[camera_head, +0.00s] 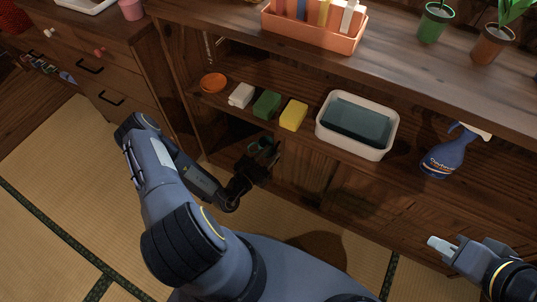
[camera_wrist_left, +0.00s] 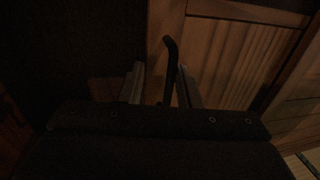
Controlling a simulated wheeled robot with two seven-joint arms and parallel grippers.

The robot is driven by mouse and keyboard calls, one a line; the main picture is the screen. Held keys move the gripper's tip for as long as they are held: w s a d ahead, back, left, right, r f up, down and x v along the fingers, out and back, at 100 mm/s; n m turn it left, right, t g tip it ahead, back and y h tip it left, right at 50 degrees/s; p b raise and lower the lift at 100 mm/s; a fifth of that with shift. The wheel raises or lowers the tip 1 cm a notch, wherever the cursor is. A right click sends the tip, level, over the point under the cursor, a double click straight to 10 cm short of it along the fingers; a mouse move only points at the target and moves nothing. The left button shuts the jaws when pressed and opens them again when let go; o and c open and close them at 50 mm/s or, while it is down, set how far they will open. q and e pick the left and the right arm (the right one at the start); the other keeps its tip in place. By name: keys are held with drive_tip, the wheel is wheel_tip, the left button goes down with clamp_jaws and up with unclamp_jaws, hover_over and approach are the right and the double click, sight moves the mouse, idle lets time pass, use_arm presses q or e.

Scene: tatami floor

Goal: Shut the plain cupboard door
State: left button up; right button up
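The plain wooden cupboard door (camera_head: 304,172) is below the shelf, with a dark opening to the left of it. In the left wrist view the door's framed panel (camera_wrist_left: 225,60) fills the right side, and a dark space lies to its left. A black bar handle (camera_wrist_left: 170,62) stands at the door's left edge. My left gripper (camera_head: 264,158) is at this edge in the head view. In the wrist view its two fingers (camera_wrist_left: 160,86) are apart, with the handle between them. My right gripper (camera_head: 441,246) is at the lower right, away from the door; its finger gap is unclear.
The shelf above holds an orange dish (camera_head: 213,82), several sponges (camera_head: 267,104), a white basin (camera_head: 377,146) and a blue spray bottle (camera_head: 441,157). A drawer cabinet (camera_head: 100,75) stands at the left. Open tatami (camera_head: 60,165) lies in front of it.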

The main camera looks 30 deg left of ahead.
use_arm(q)
drive_tip(key=p+v, duration=0.1)
drive_tip(key=v, duration=0.8)
idle(0.7)
